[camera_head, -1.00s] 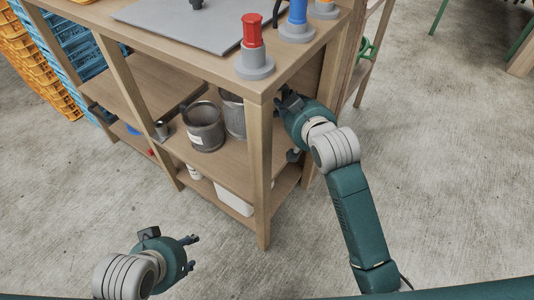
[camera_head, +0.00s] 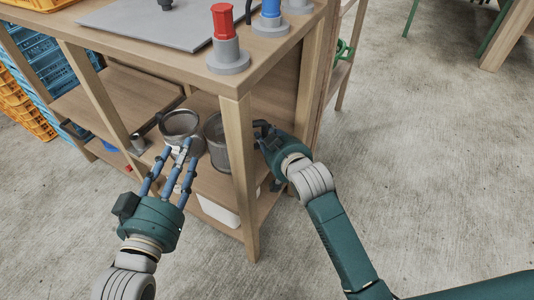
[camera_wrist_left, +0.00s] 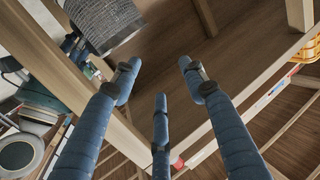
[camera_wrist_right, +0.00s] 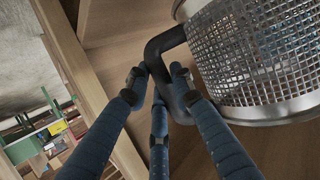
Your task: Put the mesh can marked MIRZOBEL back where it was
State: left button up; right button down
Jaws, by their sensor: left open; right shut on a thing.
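A grey mesh can (camera_head: 217,150) is on the right side of the middle shelf, behind the front post. My right gripper (camera_head: 262,130) is shut on its dark handle (camera_wrist_right: 165,45); its mesh wall (camera_wrist_right: 260,55) fills the upper right of the right wrist view. It also shows at the top of the left wrist view (camera_wrist_left: 105,20). I cannot tell whether it touches the shelf. A second grey can (camera_head: 178,122) stands to its left. My left gripper (camera_head: 178,165) is open and empty, its fingers in front of the second can. I cannot read MIRZOBEL on either can.
The wooden shelf unit's front post (camera_head: 240,170) stands between my arms. A small cylinder (camera_head: 139,143) is left of the cans, and a white bin (camera_head: 218,210) is on the lower shelf. Red (camera_head: 225,40) and blue (camera_head: 270,18) capped posts stand on top.

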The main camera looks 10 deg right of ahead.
notch_tip(320, 180, down, 3)
jog(key=shift+f+b, duration=0.15)
jog(key=shift+b, duration=0.4)
notch_tip(320, 180, down, 4)
jog(key=shift+r+b, duration=0.2)
jog(key=shift+b, duration=0.55)
pick_arm(q)
jog(key=s+r+t+h, duration=0.1)
jog(key=s+r+t, duration=0.1)
jog(key=r+t, duration=0.2)
jog(key=s+r+t+h, duration=0.1)
jog(key=s+r+t, duration=0.1)
jog(key=r, duration=0.9)
jog(key=shift+s+d+t+h, duration=0.3)
jog(key=shift+t, duration=0.6)
pick_arm(e)
jog(key=c, duration=1.5)
grip_release()
jog(key=shift+s, duration=0.1)
